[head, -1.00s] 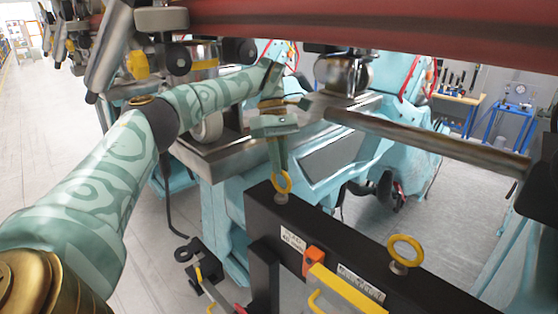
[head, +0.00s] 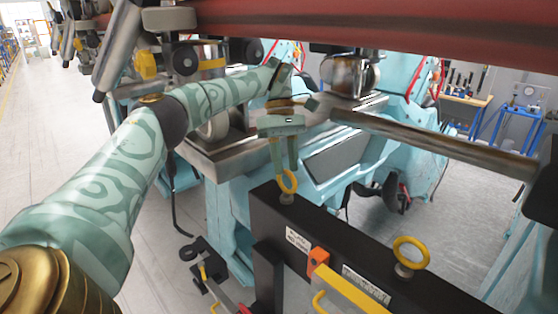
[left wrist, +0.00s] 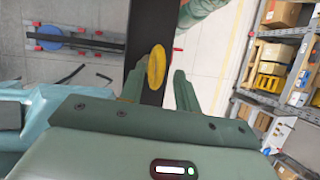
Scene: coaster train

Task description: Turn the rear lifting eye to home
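Two yellow ring-shaped lifting eyes stand on top of a black frame (head: 330,240). The far one (head: 288,181) is below my left gripper (head: 284,166); the nearer one (head: 410,252) stands apart to the right. My left gripper points down with its fingers apart, tips close to the far eye's ring. In the left wrist view the ring (left wrist: 156,67) lies between the two open fingers (left wrist: 159,88), nearer the left finger in the picture. I cannot tell whether a finger touches it. My right gripper is out of view.
A red beam (head: 380,20) crosses overhead, and a metal bar (head: 440,145) runs right of my left gripper. An orange and yellow handle (head: 345,288) is on the frame's near side. Light-blue machinery (head: 235,215) stands behind. Open floor (head: 60,120) lies to the left.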

